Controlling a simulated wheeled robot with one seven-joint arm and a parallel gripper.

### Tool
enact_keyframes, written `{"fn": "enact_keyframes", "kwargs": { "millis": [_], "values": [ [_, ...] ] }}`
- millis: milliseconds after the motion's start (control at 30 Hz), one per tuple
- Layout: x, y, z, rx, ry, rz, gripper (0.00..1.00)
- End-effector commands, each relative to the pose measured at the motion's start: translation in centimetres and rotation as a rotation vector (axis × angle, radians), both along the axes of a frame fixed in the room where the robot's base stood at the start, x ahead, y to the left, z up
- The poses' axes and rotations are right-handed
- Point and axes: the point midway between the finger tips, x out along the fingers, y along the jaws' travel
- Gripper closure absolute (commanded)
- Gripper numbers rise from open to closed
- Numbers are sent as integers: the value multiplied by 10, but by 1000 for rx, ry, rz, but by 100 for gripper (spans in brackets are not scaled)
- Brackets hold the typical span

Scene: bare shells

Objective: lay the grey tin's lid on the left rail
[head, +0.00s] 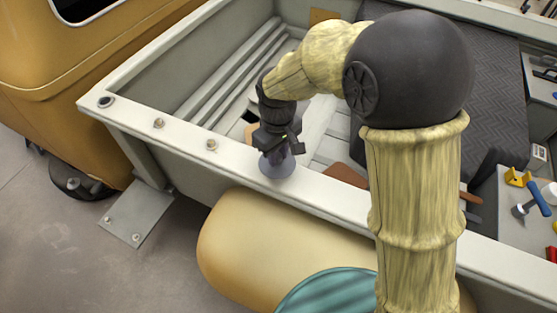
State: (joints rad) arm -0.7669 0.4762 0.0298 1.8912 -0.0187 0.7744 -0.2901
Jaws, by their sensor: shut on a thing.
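My gripper (279,140) points down over the pale rail (325,198) along the near side of the truck bed. It is shut on a small grey-purple round piece, which looks like the tin's lid (277,167). The lid is at the rail's top, flat side down. I cannot tell whether it touches the rail or hangs just above it. My gripper hides the lid's upper middle. I cannot make out the grey tin itself in this view.
The bed behind holds a dark ribbed mat (490,90) and a pale tray (503,225) with tools at right. A tan rounded body (240,240) and a teal round top (330,292) are below the rail.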

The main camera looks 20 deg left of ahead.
Motion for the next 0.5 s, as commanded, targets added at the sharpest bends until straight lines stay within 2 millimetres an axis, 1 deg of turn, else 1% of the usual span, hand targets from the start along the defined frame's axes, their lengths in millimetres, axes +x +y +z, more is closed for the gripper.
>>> {"fn": "enact_keyframes", "kwargs": {
  "millis": [133, 333, 400, 500],
  "values": [
    [-1, 0, -4, -2, 2, 1, 100],
    [1, -2, -30, -4, 3, -4, 100],
    [1, -3, -36, -3, 1, -5, 100],
    [1, -2, -38, -1, 0, -5, 100]
  ]
}}
